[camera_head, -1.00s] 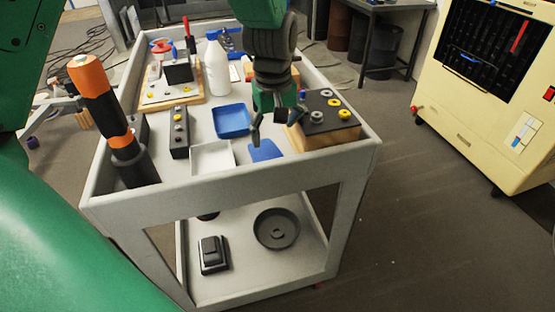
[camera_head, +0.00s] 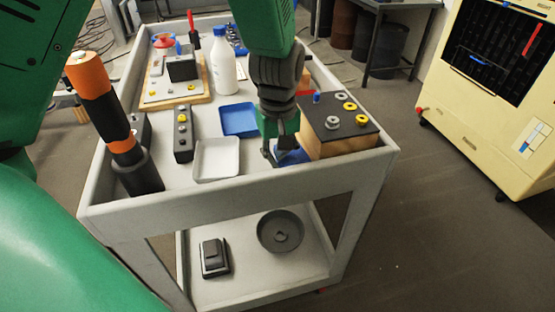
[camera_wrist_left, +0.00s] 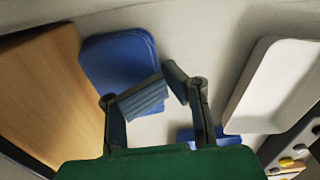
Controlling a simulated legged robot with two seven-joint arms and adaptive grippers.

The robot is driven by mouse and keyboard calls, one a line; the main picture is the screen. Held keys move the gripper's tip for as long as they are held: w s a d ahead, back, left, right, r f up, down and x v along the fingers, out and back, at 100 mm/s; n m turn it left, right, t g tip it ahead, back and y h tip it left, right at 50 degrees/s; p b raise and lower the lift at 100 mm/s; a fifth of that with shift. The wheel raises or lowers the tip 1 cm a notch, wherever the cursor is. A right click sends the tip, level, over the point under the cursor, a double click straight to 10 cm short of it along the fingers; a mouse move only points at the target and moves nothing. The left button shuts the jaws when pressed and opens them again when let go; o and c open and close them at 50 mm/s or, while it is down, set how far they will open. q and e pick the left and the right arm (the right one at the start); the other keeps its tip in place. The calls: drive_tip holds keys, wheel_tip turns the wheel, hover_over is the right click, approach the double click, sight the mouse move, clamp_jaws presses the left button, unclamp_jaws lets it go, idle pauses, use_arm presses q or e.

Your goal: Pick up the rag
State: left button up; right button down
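The rag (camera_head: 293,156) is a flat blue cloth on the cart top, against the wooden block near the front right. It also shows in the left wrist view (camera_wrist_left: 116,55), upper left, as a rounded blue sheet lying flat. My left gripper (camera_head: 274,152) is low over the near left edge of the rag and hides part of it. In the left wrist view the fingers (camera_wrist_left: 168,77) are angled inward with a narrow gap between them. One finger overlaps the rag's corner; whether it touches is not clear. No cloth shows gripped. My right gripper is not in view.
The wooden block with a dark top (camera_head: 345,125) stands close right of the rag. A white tray (camera_head: 217,174) and a blue tray (camera_head: 239,106) lie left of the gripper. A white bottle (camera_head: 223,65) stands behind. The cart's raised rim (camera_head: 260,187) runs along the front.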

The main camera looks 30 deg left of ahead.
use_arm(q)
drive_tip(key=o, duration=1.3)
drive_tip(key=shift+w+a+f, duration=0.1)
drive_tip(key=shift+a, duration=0.3)
drive_tip(key=shift+o, duration=1)
drive_tip(key=shift+d, duration=0.45)
drive_tip(key=shift+a, duration=0.25)
